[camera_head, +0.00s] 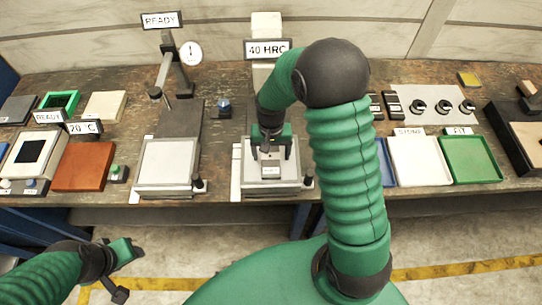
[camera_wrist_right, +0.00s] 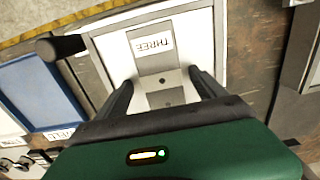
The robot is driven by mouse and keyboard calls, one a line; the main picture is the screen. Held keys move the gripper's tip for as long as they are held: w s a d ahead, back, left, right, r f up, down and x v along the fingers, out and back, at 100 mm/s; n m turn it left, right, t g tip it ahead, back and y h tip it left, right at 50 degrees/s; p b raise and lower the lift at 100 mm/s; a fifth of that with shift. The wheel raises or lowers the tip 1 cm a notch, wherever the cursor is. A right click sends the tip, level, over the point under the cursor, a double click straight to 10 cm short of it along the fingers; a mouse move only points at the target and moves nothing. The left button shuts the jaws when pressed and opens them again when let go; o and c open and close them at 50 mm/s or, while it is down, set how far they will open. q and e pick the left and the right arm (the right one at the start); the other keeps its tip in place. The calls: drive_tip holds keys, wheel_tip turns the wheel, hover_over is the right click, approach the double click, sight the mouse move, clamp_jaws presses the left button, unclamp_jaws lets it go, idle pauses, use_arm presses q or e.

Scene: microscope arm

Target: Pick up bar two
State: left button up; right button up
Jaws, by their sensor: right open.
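My right gripper (camera_head: 270,148) is over the white and grey plate of the station under the "40 HRC" sign. In the right wrist view the right gripper (camera_wrist_right: 160,77) is open, its two dark fingers apart. A grey block with a white label reading "THREE" (camera_wrist_right: 152,44) lies just beyond the fingertips; the fingers do not close on it. The label also shows in the head view (camera_head: 271,170). Two dark bars with white labels (camera_head: 393,105) lie on the right, partly behind my right arm; their text is too small to read. My left gripper (camera_head: 118,270) is low, in front of the table.
A white tray (camera_head: 420,162) and a green tray (camera_head: 470,160) lie on the right, with a blue tray (camera_head: 385,165) beside them. A grey mat (camera_head: 425,95) holds several dark round parts. A "READY" stand (camera_head: 170,65) rises left of centre. Bare wood (camera_head: 225,85) shows between stations.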

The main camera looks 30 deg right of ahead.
drive_tip(key=shift+w+a+f, duration=0.1)
drive_tip(key=shift+w+f, duration=0.05)
drive_tip(key=shift+f, duration=0.05)
drive_tip(key=shift+r, duration=0.15)
clamp_jaws()
